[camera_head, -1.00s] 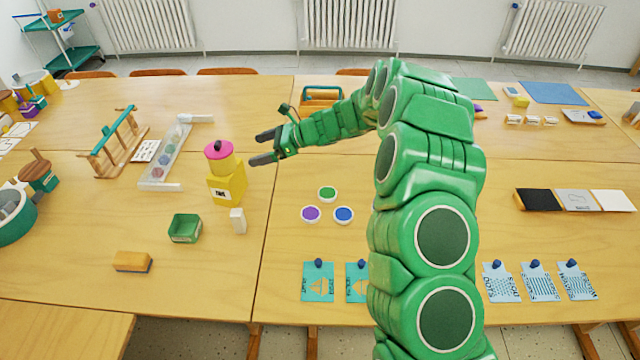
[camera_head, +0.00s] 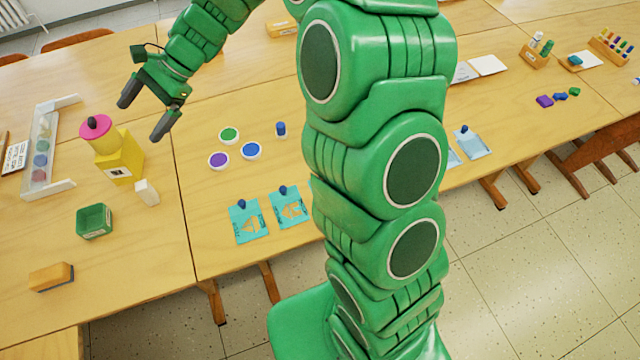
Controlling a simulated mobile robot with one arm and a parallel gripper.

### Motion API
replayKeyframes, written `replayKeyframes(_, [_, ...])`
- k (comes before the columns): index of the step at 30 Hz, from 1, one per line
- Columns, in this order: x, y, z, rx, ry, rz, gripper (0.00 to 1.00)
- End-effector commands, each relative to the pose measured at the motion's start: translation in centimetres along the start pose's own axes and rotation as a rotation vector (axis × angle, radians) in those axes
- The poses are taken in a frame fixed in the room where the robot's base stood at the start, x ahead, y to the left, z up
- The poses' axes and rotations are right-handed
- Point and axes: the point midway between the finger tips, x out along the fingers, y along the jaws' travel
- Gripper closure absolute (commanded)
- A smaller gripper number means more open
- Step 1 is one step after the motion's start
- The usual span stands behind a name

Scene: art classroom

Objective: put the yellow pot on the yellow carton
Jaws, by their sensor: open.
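The yellow pot (camera_head: 104,144) has a pink lid (camera_head: 95,127) with a dark knob. It rests on top of the yellow carton (camera_head: 125,161), which stands upright on the table and bears a small label. The pot looks upright on it. My gripper (camera_head: 142,116) is open and empty, to the upper right of the pot and apart from it, with its fingers pointing toward the lower left.
A green open box (camera_head: 94,221), a white block (camera_head: 147,192) and a wooden-backed eraser (camera_head: 51,276) lie near the carton. Round colored pots (camera_head: 219,160) and blue-knobbed cards (camera_head: 249,220) are to the right. A clear-sided rack (camera_head: 43,150) stands left.

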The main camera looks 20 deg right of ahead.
Motion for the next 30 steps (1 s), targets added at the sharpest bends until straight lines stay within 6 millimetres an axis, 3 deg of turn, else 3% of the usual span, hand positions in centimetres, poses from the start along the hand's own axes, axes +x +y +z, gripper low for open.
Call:
replayKeyframes(12, [-4.6,9.3,4.9,-0.280,0.133,0.175,0.00])
replayKeyframes(30, [-11.5,24.1,8.0,-0.589,0.330,0.470,0.00])
